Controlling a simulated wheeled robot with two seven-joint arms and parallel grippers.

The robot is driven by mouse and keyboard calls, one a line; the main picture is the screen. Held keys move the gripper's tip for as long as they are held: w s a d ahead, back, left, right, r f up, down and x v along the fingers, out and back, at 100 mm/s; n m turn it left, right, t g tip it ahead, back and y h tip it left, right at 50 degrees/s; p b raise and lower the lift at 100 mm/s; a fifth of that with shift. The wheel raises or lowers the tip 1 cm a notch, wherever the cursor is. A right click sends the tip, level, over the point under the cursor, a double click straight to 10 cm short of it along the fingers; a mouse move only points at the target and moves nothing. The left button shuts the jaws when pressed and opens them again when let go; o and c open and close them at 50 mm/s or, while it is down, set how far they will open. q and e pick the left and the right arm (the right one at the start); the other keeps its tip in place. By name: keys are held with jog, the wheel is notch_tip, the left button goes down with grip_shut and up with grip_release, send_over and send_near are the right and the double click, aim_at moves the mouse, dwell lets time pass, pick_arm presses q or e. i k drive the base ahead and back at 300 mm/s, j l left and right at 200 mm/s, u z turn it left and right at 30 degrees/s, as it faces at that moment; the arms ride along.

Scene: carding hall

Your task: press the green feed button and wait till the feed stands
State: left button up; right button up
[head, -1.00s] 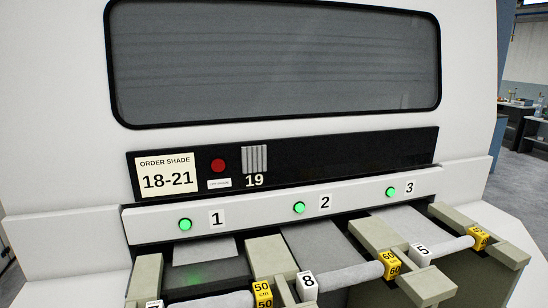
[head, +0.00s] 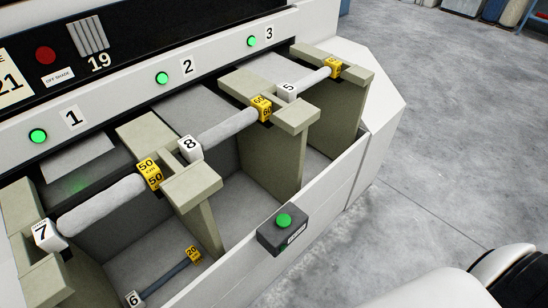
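A green button (head: 284,220) sits on top of a small dark box (head: 281,238) with a white label, on the front rim of the machine's trough. The label is too small to read. Three other round green lights show on the white strip beside the numbers 1 (head: 38,136), 2 (head: 162,78) and 3 (head: 252,41). All three look lit. Pale fleece rolls (head: 102,205) lie across the bays below them. Whether they turn cannot be told. Neither gripper is in view; only a white part of my arm shows at the lower right, apart from the button.
Olive dividers (head: 272,145) part the bays. Cubes numbered 7 (head: 43,232), 8 (head: 190,148) and 5 (head: 288,88) sit at roll ends, with yellow cubes (head: 149,173) opposite. A thin bar (head: 170,277) lies low in the trough. Grey floor (head: 455,130) is free at right.

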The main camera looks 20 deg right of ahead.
aim_at(283, 220)
jog(key=z, duration=0.8)
